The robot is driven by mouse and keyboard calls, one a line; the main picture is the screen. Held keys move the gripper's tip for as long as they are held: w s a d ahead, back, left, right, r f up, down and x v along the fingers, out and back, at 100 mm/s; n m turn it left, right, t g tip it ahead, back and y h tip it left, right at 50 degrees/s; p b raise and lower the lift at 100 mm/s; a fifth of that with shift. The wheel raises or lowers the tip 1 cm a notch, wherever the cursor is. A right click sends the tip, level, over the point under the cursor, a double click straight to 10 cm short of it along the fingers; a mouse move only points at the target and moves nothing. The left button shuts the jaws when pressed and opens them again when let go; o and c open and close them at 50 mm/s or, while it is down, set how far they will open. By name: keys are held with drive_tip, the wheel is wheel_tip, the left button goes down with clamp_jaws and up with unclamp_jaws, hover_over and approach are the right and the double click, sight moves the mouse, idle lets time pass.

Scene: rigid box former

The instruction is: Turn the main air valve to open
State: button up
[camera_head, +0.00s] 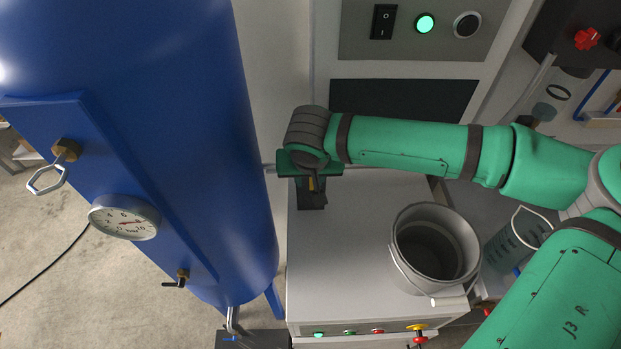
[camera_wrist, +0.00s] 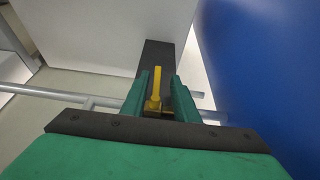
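A yellow lever handle (camera_wrist: 157,82), likely the main air valve's, stands lengthwise in the wrist view on a brass-coloured body on a grey pipe (camera_wrist: 100,102). My gripper (camera_wrist: 161,88) is open, with one green finger on each side of the handle. The handle is nearer the left finger; a gap shows on the right, and I cannot tell whether the left finger touches it. In the head view my gripper (camera_head: 312,186) points down beside the blue tank (camera_head: 215,130), with a small bit of yellow showing at it. The arm hides most of the valve there.
A dark plate (camera_wrist: 158,56) is behind the handle. The tank stands close on the left, with a pressure gauge (camera_head: 124,217). A white cabinet top (camera_head: 335,270) carries a grey bucket (camera_head: 435,248). A clear jug (camera_head: 515,240) is further right.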

drive_tip(key=shift+w+d+f, duration=0.2)
drive_tip(key=shift+d+f, duration=0.05)
drive_tip(key=shift+f, duration=0.1)
drive_tip(key=shift+w, duration=0.15)
drive_tip(key=shift+c, duration=0.6)
drive_tip(key=shift+d, duration=0.2)
drive_tip(key=c, duration=0.6)
clamp_jaws()
drive_tip(key=shift+s+a, duration=0.2)
drive_tip(key=shift+s, duration=0.1)
